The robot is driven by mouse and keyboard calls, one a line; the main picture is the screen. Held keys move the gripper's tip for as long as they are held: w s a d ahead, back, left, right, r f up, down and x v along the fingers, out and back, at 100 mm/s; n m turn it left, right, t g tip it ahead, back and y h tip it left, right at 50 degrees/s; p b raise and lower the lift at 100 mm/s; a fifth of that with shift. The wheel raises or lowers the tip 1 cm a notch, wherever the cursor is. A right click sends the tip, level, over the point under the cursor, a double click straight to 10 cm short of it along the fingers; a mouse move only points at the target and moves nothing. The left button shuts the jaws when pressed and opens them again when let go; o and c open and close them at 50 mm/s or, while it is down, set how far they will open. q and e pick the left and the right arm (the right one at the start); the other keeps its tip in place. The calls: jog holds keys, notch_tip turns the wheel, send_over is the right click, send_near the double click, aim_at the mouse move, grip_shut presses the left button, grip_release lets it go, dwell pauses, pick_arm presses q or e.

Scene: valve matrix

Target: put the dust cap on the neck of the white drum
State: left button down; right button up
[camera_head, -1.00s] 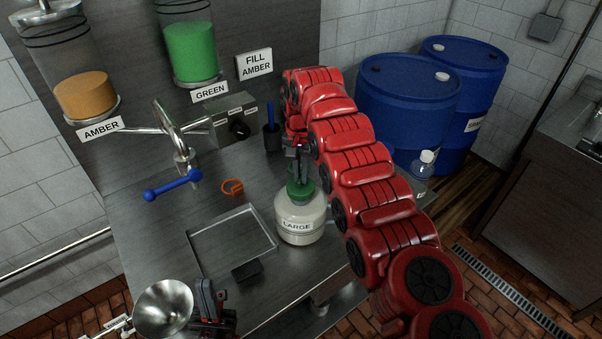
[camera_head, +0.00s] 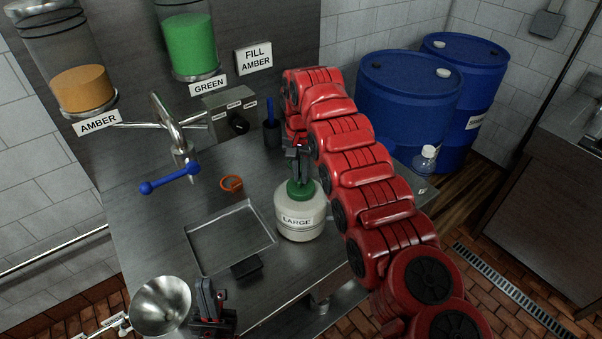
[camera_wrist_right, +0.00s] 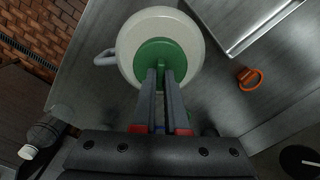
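The white drum (camera_head: 300,225), labelled LARGE, stands upright on the steel bench, right of the recessed tray. A green cap (camera_head: 299,190), which I take for the dust cap, is at the top of the drum, over its neck. It also shows in the right wrist view (camera_wrist_right: 150,55), over the drum (camera_wrist_right: 128,42). My right gripper (camera_wrist_right: 163,76) points down at the cap, its fingers close together on the cap's raised tab. The neck is hidden, so I cannot tell how fully the cap is seated. My left gripper (camera_head: 208,288) is low in the head view, away from the drum; its opening is unclear.
A metal funnel (camera_head: 160,304) is beside my left gripper. An orange ring-shaped piece (camera_head: 231,183) and a dark block (camera_head: 246,267) lie on the bench. A tap with a blue lever (camera_head: 170,179) stands at left. Blue barrels (camera_head: 408,100) stand behind my right arm.

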jog(key=o, duration=0.5)
jog(key=shift+o, duration=0.2)
jog(key=shift+r, duration=0.1)
jog(key=shift+r+p, duration=0.5)
jog(key=shift+r, duration=0.05)
notch_tip(320, 180, up, 11)
jog(key=p, duration=1)
jog(key=shift+f, duration=0.15)
